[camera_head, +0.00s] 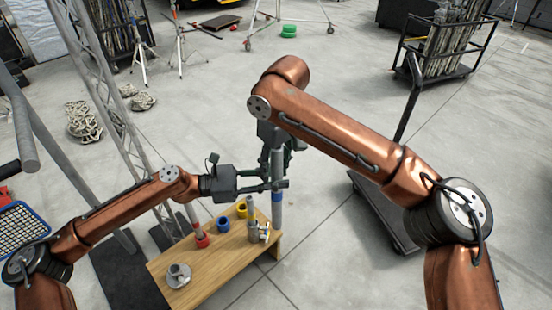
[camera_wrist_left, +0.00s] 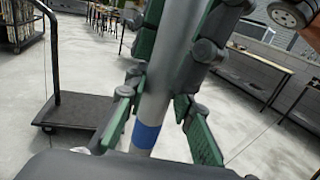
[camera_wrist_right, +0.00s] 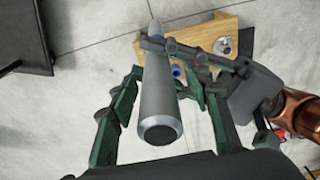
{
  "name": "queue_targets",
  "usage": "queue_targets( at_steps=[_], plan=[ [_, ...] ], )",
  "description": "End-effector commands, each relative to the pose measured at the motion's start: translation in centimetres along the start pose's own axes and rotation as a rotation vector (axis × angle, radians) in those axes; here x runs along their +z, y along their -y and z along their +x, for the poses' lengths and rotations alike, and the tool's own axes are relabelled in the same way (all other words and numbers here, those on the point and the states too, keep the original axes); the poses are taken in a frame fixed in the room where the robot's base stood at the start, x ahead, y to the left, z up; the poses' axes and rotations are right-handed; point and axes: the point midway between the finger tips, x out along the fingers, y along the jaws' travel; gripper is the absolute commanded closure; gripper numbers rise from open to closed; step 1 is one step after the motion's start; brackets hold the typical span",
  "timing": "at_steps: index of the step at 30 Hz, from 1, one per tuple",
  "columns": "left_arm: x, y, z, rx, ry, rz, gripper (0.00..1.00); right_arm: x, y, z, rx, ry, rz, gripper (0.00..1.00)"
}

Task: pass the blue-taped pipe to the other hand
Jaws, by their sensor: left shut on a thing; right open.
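The blue-taped pipe (camera_head: 277,213) is a grey tube held upright above the right end of the wooden table; its blue tape shows in the left wrist view (camera_wrist_left: 146,135). My left gripper (camera_head: 279,185) comes in from the left and is shut on the pipe around its middle. My right gripper (camera_head: 277,150) points down from above, open, with the pipe's upper part between its fingers. In the right wrist view the pipe's dark end (camera_wrist_right: 160,131) faces the camera, with a finger on each side and the left gripper across the tube farther down.
A flat cart (camera_head: 385,215) stands right. A truss tower (camera_head: 100,90) rises at left.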

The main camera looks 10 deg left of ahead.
Motion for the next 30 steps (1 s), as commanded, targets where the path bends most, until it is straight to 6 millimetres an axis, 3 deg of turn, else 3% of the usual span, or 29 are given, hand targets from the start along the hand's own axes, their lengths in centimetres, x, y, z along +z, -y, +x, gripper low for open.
queue_targets(
  at_steps=[8,27,30],
  plan=[
    [0.13,-0.01,0.00,0.000,0.001,0.001,1.00,0.01,-0.02,0.06,0.000,0.000,0.000,0.56],
    [0.12,-0.02,0.00,0.001,0.001,0.001,1.00,0.00,0.02,0.04,0.000,0.000,0.000,1.00],
    [0.12,-0.02,0.00,0.001,0.001,0.001,1.00,-0.01,0.04,0.03,0.000,0.000,-0.001,1.00]
  ],
)
